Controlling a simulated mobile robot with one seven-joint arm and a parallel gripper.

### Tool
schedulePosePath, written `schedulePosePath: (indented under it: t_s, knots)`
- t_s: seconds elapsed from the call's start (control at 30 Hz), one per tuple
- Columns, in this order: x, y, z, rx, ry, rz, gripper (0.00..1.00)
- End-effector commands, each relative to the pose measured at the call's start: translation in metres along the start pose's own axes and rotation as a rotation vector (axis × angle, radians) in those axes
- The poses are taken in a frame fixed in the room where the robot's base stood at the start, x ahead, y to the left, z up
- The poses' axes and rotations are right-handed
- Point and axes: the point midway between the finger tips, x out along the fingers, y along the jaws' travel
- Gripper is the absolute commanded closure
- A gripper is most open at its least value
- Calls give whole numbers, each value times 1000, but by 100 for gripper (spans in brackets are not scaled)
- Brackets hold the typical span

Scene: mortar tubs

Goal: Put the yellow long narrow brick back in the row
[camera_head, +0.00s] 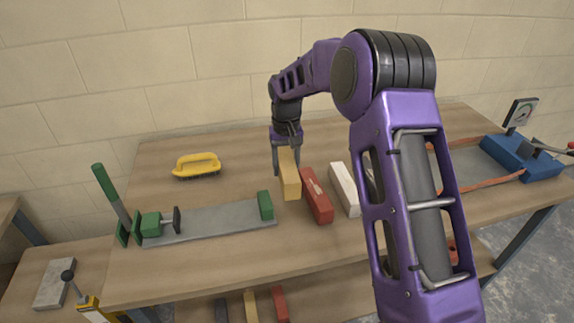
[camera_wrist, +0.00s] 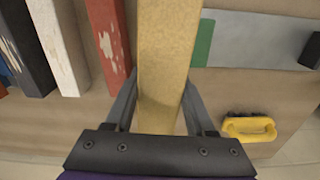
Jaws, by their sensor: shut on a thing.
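The yellow long narrow brick (camera_head: 289,178) is between the fingers of my gripper (camera_head: 286,160), which is shut on it. In the wrist view the yellow brick (camera_wrist: 162,70) runs lengthwise between the two fingers (camera_wrist: 158,110). The row lies to its right in the head view: a red brick (camera_head: 317,197) with pale worn patches, then a white brick (camera_head: 344,189). In the wrist view the red brick (camera_wrist: 108,38) is left of the yellow one with a gap, followed by the white brick (camera_wrist: 58,45) and a dark brick (camera_wrist: 24,45). I cannot tell whether the yellow brick touches the table.
A green and grey bar clamp (camera_head: 205,222) lies left of the yellow brick, its green end block (camera_head: 265,205) close by. A yellow-handled brush (camera_head: 197,165) lies at the back left. A blue device (camera_head: 522,157) stands at the right. My arm hides part of the table.

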Motion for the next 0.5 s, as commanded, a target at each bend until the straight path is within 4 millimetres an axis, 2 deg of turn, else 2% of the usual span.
schedulePosePath:
  t_s: [0.5]
  knots:
    - [60, 0, -1, 0, 2, 0, 100]
